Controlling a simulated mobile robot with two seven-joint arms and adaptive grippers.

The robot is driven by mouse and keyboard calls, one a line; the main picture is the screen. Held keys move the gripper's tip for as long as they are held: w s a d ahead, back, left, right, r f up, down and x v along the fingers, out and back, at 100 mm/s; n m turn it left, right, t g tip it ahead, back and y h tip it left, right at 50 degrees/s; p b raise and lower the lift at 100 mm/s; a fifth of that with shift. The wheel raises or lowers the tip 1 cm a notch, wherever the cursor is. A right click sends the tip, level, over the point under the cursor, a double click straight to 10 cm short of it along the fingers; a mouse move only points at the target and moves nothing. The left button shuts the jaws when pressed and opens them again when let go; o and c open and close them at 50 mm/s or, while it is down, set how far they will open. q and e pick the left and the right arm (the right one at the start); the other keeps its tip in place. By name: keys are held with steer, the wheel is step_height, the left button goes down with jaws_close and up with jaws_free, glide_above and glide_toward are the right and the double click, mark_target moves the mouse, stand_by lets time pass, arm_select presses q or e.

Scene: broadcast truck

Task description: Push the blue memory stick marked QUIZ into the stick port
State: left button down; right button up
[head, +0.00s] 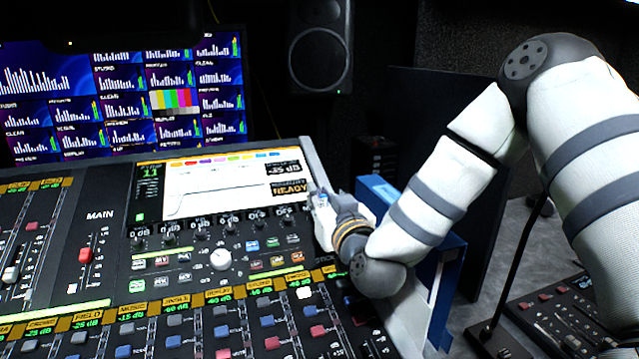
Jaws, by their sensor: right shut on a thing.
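My right gripper (322,201) is at the right edge of the mixing console, beside its lit screen. It is shut on a small blue thing (323,199), which appears to be the memory stick. The gripper covers most of it, and no QUIZ marking is legible. I cannot make out the stick port; the gripper and wrist hide part of the console edge there. I cannot tell whether the stick touches a port. My left gripper is not in view.
The mixing console (200,262) with faders and knobs fills the lower left. Its screen (235,178) reads READY. A blue upright panel or case (449,290) stands close behind my right forearm. A monitor wall (120,95), a speaker (319,45) and a smaller control panel (560,318) surround it.

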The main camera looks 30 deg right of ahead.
steer(key=shift+f, duration=0.9)
steer(key=shift+r, duration=0.1)
steer(key=shift+r, duration=0.1)
stand_by(0.5)
stand_by(0.6)
steer(key=shift+p, duration=0.35)
